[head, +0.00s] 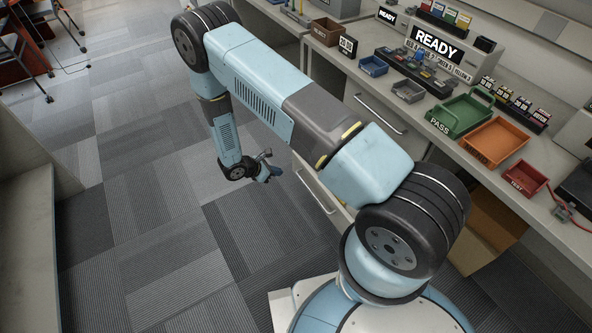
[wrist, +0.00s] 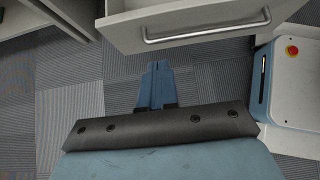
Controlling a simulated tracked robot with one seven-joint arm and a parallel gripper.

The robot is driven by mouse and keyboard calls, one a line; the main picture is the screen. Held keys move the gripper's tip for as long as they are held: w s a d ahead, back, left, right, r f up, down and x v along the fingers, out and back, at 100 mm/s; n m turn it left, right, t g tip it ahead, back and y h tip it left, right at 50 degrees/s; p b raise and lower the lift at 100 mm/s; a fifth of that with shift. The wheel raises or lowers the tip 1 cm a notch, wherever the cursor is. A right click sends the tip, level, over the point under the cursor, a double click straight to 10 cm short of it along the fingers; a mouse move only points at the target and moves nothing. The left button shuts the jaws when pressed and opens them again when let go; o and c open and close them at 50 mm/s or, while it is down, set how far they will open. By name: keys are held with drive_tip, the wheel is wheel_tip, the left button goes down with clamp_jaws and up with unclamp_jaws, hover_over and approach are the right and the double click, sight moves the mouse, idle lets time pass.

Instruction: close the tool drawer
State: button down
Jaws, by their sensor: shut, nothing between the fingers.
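My gripper (head: 270,171) hangs low on the far side of my arm, in front of the bench cabinet. In the wrist view its blue fingers (wrist: 157,68) are together with nothing between them. A pale drawer front (wrist: 190,32) with a silver bar handle lies just beyond the fingertips, and they look apart from it. In the head view a lower drawer handle (head: 314,190) shows to the right of the gripper, and an upper drawer handle (head: 381,114) shows under the bench top. My arm hides part of the cabinet. I cannot tell how far the drawer stands out.
The bench top holds a green PASS tray (head: 459,114), an orange tray (head: 494,142), a red tray (head: 525,178), small bins and a READY sign (head: 438,46). A cardboard box (head: 490,235) stands below. Carpeted floor (head: 140,200) left of the gripper is clear.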

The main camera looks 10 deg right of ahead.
approach(306, 171)
wheel_tip(306, 171, down, 3)
drive_tip(key=shift+w+d+f, duration=0.1)
drive_tip(key=shift+w+d, duration=0.05)
drive_tip(key=shift+d, duration=0.55)
drive_tip(key=shift+w+d+f, duration=0.1)
drive_tip(key=shift+w+d, duration=0.1)
drive_tip(key=shift+d, duration=0.55)
drive_tip(key=shift+w+d+f, duration=0.1)
drive_tip(key=shift+w+d, duration=0.05)
drive_tip(key=shift+d, duration=0.55)
